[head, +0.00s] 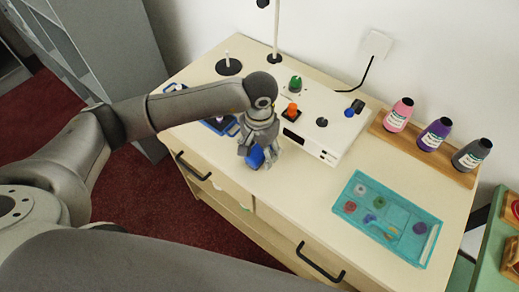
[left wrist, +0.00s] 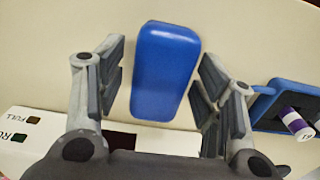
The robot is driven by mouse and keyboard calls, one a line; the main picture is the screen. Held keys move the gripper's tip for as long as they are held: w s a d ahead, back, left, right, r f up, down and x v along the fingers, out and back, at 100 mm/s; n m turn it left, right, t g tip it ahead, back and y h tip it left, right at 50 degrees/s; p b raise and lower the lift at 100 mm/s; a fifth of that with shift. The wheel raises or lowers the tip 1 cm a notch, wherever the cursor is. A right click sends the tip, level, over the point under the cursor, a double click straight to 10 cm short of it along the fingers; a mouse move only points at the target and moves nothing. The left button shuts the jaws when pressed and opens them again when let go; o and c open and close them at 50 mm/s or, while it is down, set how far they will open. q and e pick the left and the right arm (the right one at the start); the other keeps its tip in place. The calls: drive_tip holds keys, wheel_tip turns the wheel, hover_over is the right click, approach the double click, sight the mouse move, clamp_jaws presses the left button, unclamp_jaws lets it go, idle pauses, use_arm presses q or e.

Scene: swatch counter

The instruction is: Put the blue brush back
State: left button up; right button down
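A blue block-like thing (left wrist: 165,70), which may be the blue brush, lies between the fingers of my left gripper (left wrist: 160,95) in the left wrist view. Narrow gaps seem to show on both sides of it, so the fingers look open around it. In the head view my left gripper (head: 258,150) points down over the counter, and the blue thing (head: 255,158) shows at its fingertips, partly hidden. I see no bristles, so I cannot confirm that it is a brush. My right gripper is not in view.
A white device (head: 325,135) with knobs stands behind the gripper. A blue tray (head: 232,130) is left of it. A teal tray (head: 415,252) with coloured discs lies at right. Several things stand along the back, including bottles on a wooden rack (head: 425,150). The counter's front middle is clear.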

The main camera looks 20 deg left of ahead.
sight(260, 149)
use_arm(q)
drive_tip(key=shift+r+p, duration=0.25)
drive_tip(key=shift+p, duration=0.05)
wheel_tip(260, 149, up, 12)
drive_tip(key=b, duration=0.3)
drive_tip(key=shift+b, duration=0.4)
drive_tip(key=shift+f, duration=0.15)
